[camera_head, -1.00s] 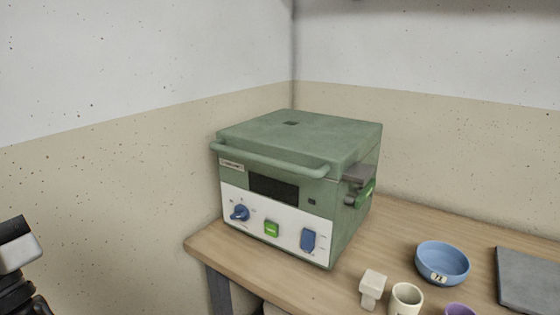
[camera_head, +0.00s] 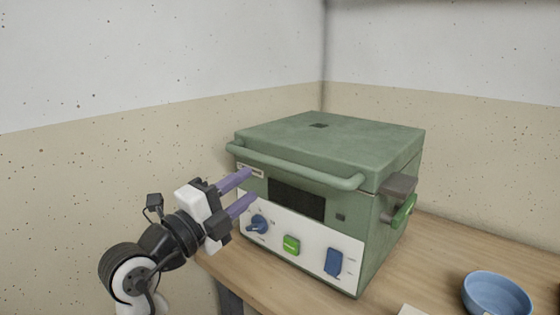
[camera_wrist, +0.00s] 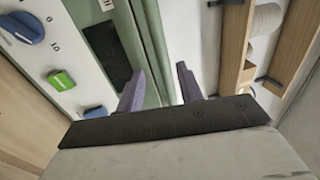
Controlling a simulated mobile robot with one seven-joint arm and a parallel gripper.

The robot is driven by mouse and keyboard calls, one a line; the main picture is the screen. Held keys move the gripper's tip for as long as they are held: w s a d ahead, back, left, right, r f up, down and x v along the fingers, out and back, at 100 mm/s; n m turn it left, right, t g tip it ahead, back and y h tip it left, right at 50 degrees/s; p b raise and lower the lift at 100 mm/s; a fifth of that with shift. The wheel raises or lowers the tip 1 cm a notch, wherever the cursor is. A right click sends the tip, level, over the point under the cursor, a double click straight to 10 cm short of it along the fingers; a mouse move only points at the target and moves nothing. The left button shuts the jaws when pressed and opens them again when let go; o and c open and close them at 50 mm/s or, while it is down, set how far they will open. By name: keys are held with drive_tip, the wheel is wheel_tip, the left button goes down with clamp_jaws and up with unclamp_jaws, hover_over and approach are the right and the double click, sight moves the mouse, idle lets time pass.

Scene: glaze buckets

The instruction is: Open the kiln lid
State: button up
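The green kiln (camera_head: 330,225) stands on the wooden table, and its lid (camera_head: 340,140) is shut. A green bar handle (camera_head: 300,168) runs along the lid's front edge. My gripper (camera_head: 250,186) is at the kiln's front left, with its purple fingers apart and nothing between them. In the head view the fingertips lie near the handle's left end; I cannot tell whether they touch the kiln.
A grey bracket (camera_head: 402,186) and green lever (camera_head: 403,211) are on the kiln's right side. A blue bowl (camera_head: 497,295) stands at right on the table (camera_head: 440,262).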

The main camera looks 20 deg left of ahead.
sight(274, 166)
drive_tip(key=p+x, duration=0.1)
drive_tip(key=x, duration=0.9)
drive_tip(key=shift+p, duration=0.4)
drive_tip(key=shift+c, duration=0.3)
clamp_jaws()
